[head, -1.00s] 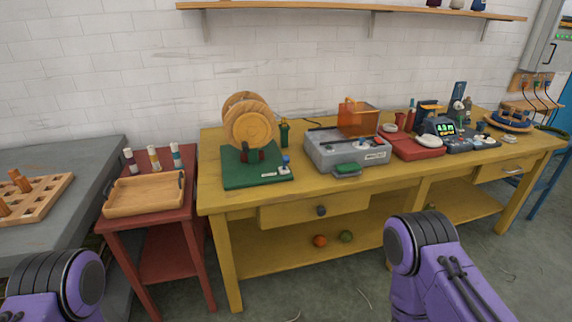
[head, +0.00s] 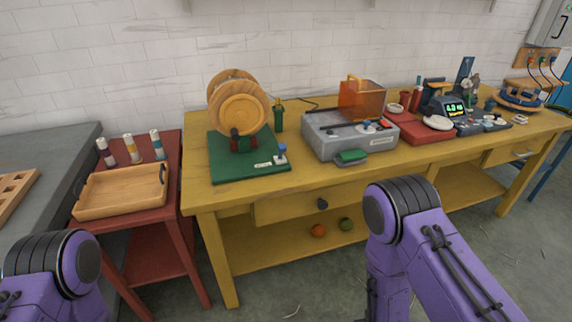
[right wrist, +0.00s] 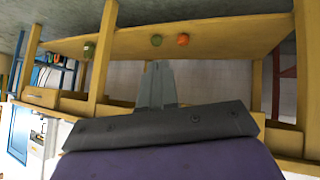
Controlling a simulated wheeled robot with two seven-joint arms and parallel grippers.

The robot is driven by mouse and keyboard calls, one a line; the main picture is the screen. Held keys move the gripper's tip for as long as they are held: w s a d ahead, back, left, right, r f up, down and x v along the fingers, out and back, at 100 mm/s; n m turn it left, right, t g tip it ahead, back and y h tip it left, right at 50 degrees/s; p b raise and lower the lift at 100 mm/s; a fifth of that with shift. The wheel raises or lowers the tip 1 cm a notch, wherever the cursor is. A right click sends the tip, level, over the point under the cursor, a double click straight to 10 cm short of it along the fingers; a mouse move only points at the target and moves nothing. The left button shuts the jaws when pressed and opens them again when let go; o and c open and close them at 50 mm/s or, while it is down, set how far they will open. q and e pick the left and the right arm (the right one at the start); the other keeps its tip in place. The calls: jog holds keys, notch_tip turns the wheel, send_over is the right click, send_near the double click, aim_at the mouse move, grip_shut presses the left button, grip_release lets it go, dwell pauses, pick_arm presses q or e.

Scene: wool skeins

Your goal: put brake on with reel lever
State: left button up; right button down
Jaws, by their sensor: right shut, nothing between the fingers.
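The reel (head: 239,108) has round wooden discs and stands upright on a green base (head: 225,165) at the left end of the yellow bench. A small lever with a blue knob (head: 281,150) sits at the base's front right corner; its exact setting is too small to tell. My right gripper (right wrist: 157,75) shows in the right wrist view, shut and empty, apart from the reel and lever. In the head view only my purple arm links show at the bottom. My left gripper is out of view.
The yellow bench (head: 200,196) also holds a grey machine (head: 325,140) with an orange cover, a red unit (head: 425,134) and a display device. Orange and green balls lie on the lower shelf.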

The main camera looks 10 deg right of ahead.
jog(key=w+a+r+n+t+b, duration=0.25)
jog(key=w+n+t, duration=0.2)
jog(key=w, duration=0.75)
pick_arm(q)
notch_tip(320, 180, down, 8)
jog(key=b, duration=0.3)
jog(key=shift+b, duration=0.4)
pick_arm(e)
jog(key=w+a+r+n+t+y, duration=0.3)
jog(key=w+a+r+n, duration=0.3)
jog(key=r, duration=0.3)
jog(key=w+a+r+n+t+y, duration=0.3)
jog(key=w+a+r+n+t, duration=0.2)
jog(key=w+r+n, duration=0.4)
jog(key=shift+a+r+t, duration=0.4)
jog(key=shift+t, duration=0.35)
